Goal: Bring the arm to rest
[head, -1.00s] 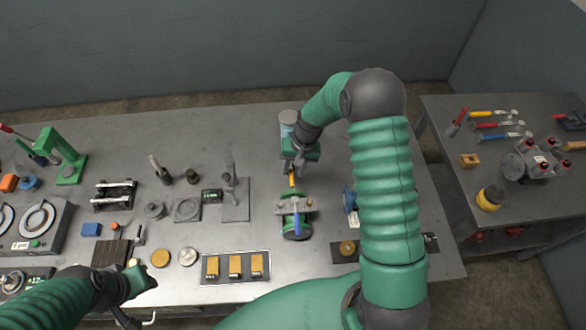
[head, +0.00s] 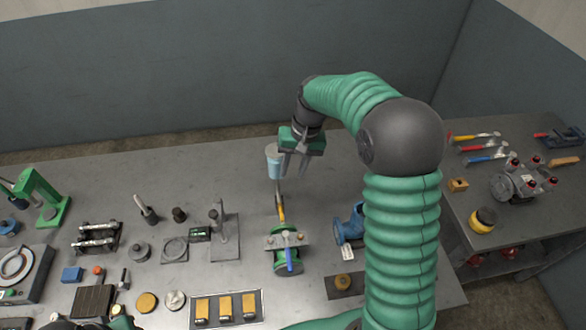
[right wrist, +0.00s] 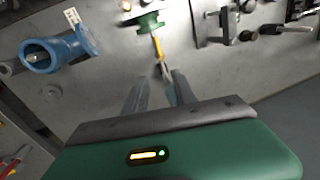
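A yellow-handled tool (head: 281,208) lies on the bench behind a green valve (head: 287,249) with a blue lever; the tool also shows ahead of the fingers in the right wrist view (right wrist: 158,50). My left gripper is not clearly seen; only a small part of that arm shows at the bottom left edge of the head view.
A blue pipe fitting (head: 350,224) stands right of the valve, partly behind my right arm. A tray of yellow blocks (head: 226,307) lies at the front. A side table (head: 520,215) at right holds hammers and a pump. The back left of the bench is clear.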

